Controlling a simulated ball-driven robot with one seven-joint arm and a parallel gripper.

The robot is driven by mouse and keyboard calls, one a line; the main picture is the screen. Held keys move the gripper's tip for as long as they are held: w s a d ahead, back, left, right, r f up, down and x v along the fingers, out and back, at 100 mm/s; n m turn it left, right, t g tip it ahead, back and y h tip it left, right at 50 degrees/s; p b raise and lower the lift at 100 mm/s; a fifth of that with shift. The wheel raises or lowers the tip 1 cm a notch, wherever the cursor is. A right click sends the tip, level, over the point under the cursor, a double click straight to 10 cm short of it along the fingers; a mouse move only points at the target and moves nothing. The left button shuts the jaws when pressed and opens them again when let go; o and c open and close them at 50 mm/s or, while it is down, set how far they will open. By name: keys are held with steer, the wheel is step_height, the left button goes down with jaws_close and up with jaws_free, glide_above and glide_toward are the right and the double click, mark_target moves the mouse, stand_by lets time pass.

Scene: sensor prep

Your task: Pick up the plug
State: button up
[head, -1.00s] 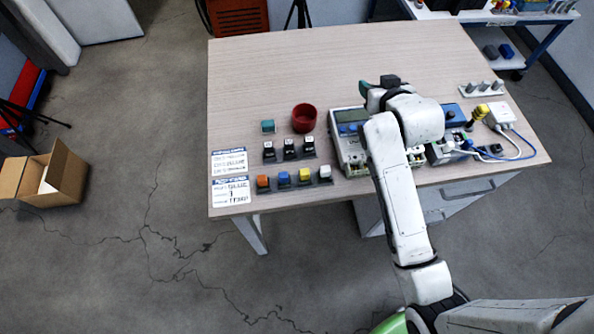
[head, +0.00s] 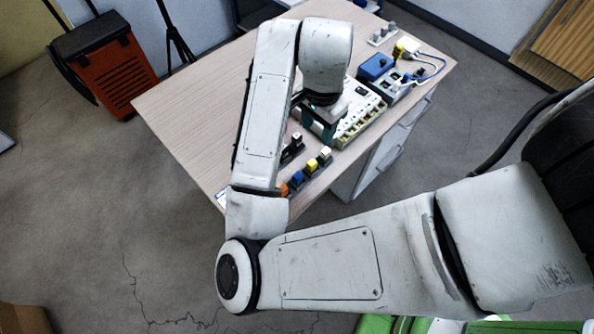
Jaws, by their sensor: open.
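Small capped pieces stand in a row at the table's front edge: orange (head: 283,189), blue (head: 296,177), yellow (head: 311,165) and white (head: 325,153). Behind them a black piece with a white top (head: 297,138) shows beside my arm. I cannot tell which of these, or which cable end by the blue-topped device, is the plug.
The wooden table (head: 190,105) is bare at its left. An orange cabinet (head: 105,65) stands beyond the table. My arm hides the red cup's place.

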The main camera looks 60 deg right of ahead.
mark_target(312, 162)
steer(key=shift+y, duration=0.3)
steer(key=f, duration=0.1)
steer(key=a+f+b, duration=0.1)
steer(key=f, duration=0.1)
steer(key=a+f, duration=0.1)
steer(key=f, duration=0.1)
steer(key=shift+s, duration=0.2)
steer(key=shift+w+f, duration=0.1)
steer(key=shift+f, duration=2.95)
jaws_close()
